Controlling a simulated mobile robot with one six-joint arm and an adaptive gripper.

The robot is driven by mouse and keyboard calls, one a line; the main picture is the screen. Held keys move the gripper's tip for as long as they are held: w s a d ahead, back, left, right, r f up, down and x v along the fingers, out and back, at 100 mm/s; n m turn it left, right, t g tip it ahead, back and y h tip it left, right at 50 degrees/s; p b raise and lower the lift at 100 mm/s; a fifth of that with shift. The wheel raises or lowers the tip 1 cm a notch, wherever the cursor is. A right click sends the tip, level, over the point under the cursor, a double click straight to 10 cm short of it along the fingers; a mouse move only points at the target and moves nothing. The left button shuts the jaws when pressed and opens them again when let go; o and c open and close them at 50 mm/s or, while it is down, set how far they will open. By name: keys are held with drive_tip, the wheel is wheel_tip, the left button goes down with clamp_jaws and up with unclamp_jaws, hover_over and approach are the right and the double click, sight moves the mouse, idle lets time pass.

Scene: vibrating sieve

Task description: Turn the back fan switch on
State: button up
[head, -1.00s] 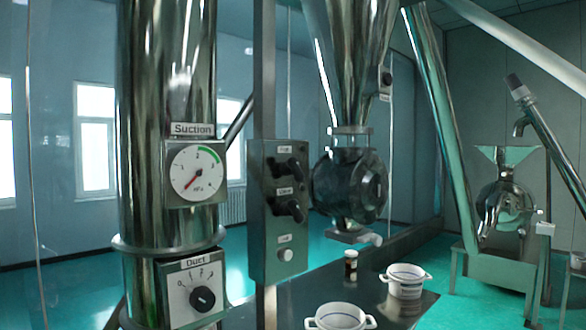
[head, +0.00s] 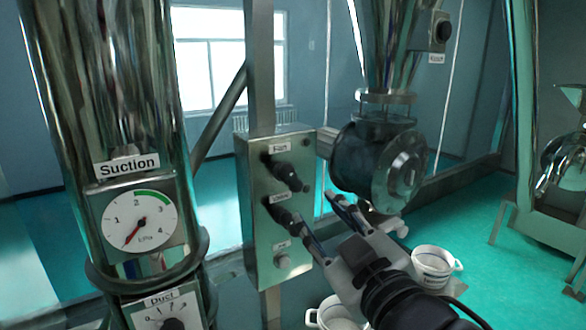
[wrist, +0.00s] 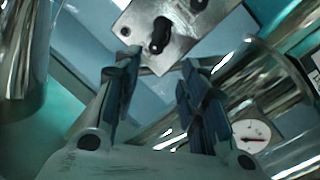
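The grey switch box (head: 258,228) stands on a post at mid picture in the head view. Its upper black knob (head: 287,176), under a label that reads like "Fan", points down to the right. A second black knob (head: 281,212) sits below it, and a pale round button (head: 282,262) is at the bottom. My gripper (head: 314,206) is open and empty, just right of the box, with its fingers towards the lower knob. In the wrist view, my open gripper (wrist: 155,62) has a black knob (wrist: 160,36) just beyond the fingertips; which knob is unclear.
The suction gauge (head: 137,222) and the duct dial (head: 172,323) are on the shiny pipe at left. A dark round valve housing (head: 375,165) stands close right of the box. A white pot (head: 432,262) is right of my gripper. Another small switch (head: 440,32) is at upper right.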

drive_tip(key=p, duration=0.7)
approach(293, 180)
drive_tip(key=w, duration=0.2)
drive_tip(key=x, duration=0.9)
drive_tip(key=shift+a+p, duration=0.4)
drive_tip(key=shift+c, duration=0.4)
clamp_jaws()
